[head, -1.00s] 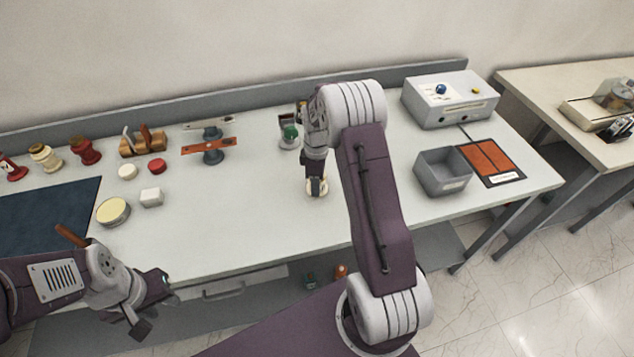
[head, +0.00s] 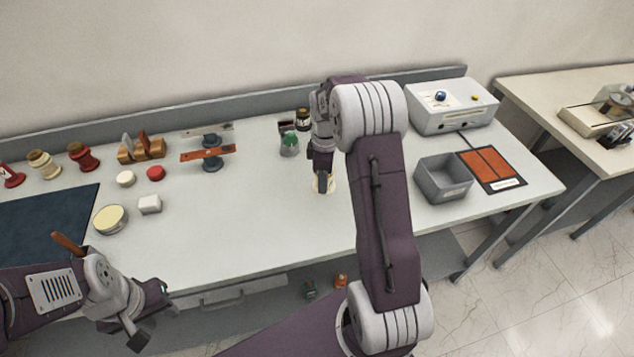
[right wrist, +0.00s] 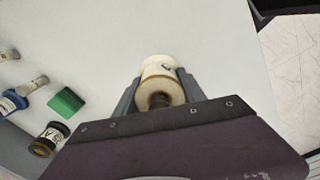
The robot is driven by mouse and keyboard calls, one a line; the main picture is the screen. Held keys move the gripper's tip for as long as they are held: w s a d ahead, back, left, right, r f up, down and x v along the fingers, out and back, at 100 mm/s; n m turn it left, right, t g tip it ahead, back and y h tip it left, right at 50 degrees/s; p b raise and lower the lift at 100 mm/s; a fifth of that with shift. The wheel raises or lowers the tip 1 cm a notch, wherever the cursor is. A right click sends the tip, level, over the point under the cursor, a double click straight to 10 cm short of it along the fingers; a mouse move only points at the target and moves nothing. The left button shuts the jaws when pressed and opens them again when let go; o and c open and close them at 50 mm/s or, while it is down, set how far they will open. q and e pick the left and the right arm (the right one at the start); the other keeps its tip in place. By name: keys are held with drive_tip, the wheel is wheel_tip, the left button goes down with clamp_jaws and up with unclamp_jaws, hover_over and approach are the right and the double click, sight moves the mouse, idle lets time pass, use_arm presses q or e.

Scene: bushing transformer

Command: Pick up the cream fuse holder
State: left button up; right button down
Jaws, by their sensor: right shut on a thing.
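The cream fuse holder (right wrist: 161,84) is a round cream piece with a dark hole. In the right wrist view it sits between the two fingers of my right gripper (right wrist: 160,92), which is shut on it. In the head view my right gripper (head: 322,188) points down over the table, and only a cream edge of the holder (head: 316,184) shows around the fingertips. I cannot tell whether the holder is clear of the table. My left gripper (head: 150,312) is open and empty in front of the table's near edge.
A grey open bin (head: 443,178) and an orange panel (head: 490,166) lie to the right, with a white instrument box (head: 452,107) behind. A green-topped item (head: 289,144) and a dark jar (head: 303,119) stand behind my right gripper. The table's middle is clear.

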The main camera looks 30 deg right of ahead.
drive_tip(key=s+d+r, duration=0.5)
drive_tip(key=s+d, duration=0.1)
drive_tip(key=d, duration=0.1)
drive_tip(key=shift+s+r+b, duration=0.15)
drive_tip(key=shift+r+b, duration=0.2)
drive_tip(key=shift+b, duration=0.1)
